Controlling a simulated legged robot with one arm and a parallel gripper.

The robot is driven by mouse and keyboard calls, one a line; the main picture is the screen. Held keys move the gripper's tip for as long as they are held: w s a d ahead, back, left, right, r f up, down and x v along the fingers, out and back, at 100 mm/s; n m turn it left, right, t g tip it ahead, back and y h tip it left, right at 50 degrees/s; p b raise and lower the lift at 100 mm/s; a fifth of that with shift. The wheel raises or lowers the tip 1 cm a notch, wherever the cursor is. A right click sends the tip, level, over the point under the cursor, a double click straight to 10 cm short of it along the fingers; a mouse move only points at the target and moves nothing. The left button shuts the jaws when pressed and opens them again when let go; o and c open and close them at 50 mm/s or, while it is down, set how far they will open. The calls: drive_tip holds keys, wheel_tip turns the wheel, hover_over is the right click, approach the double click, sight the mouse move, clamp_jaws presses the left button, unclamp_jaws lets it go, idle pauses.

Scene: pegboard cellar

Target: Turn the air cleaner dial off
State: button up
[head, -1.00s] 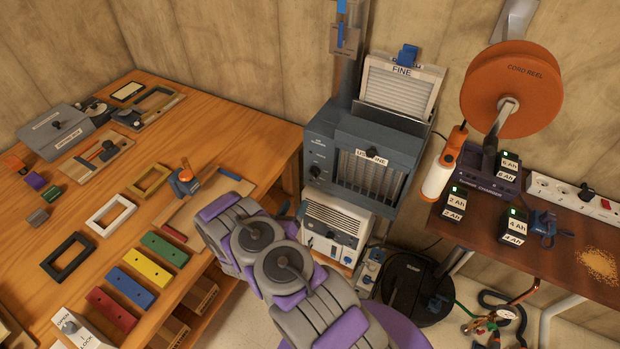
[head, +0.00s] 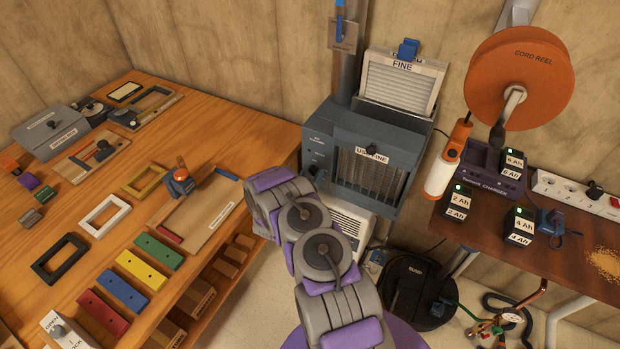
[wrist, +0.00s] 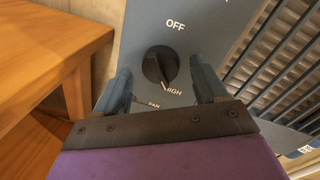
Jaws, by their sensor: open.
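The air cleaner (head: 338,150) is a blue-grey box with a slatted front, standing beyond my arm in the head view. Its black dial (wrist: 160,65) shows in the wrist view, with OFF printed above it, HIGH at its lower right and FAN below. The dial's pale pointer mark points down and right, toward HIGH. My gripper (wrist: 162,88) is open, with one finger on each side of the dial in the picture. I cannot tell whether the fingers touch it.
A wooden bench (head: 215,140) with frames and coloured blocks stands left of the air cleaner. A white slatted unit (head: 352,222) is below it. An orange cord reel (head: 520,75) and a dark table (head: 570,255) with chargers are at right.

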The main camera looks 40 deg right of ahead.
drive_tip(key=shift+w+d, duration=0.1)
drive_tip(key=shift+d, duration=0.25)
drive_tip(key=shift+a, duration=0.1)
drive_tip(key=shift+a, duration=0.1)
drive_tip(key=shift+c, duration=1.3)
drive_tip(key=shift+r, duration=0.1)
drive_tip(key=c, duration=0.8)
